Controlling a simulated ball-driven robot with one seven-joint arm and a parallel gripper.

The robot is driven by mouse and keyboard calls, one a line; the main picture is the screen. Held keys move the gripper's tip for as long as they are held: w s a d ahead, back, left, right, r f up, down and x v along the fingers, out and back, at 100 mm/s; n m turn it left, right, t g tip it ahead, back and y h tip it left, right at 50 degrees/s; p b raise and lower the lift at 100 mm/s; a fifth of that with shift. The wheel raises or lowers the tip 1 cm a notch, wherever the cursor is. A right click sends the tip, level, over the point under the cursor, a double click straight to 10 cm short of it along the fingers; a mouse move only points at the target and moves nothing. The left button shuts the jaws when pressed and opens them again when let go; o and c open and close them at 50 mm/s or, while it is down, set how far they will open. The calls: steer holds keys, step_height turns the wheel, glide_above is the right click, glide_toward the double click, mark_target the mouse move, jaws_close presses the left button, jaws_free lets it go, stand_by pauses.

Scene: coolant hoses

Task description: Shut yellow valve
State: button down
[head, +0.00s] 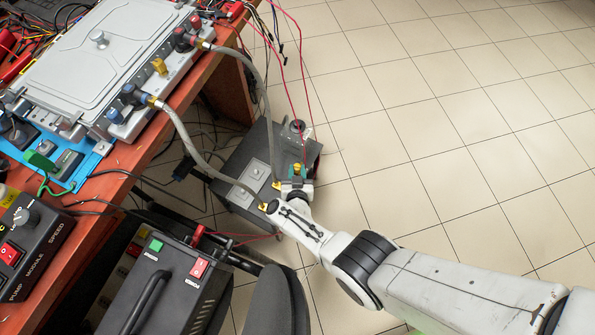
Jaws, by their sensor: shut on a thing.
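A small yellow valve (298,167) shows at the tip of my gripper (297,176), above the right part of the dark floor unit. My gripper reaches in from the lower right and is shut on the yellow valve. Its fingers and wrist hide most of the valve body, so I cannot tell how far its handle is turned. Another yellow piece (159,67) stands on the front edge of the silver box on the table, well away from my gripper.
Thin red cables hang near my gripper. A black powered case (165,290) stands at the lower left. The tiled floor at right is clear.

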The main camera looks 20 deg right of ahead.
steer(key=shift+s, duration=0.1)
steer(key=c, duration=1.2)
jaws_free()
steer(key=shift+a, duration=0.1)
steer(key=shift+o, duration=0.2)
steer(key=p+v, duration=0.5)
steer(key=v, duration=0.2)
steer(key=shift+s, duration=0.2)
steer(key=shift+r, duration=0.1)
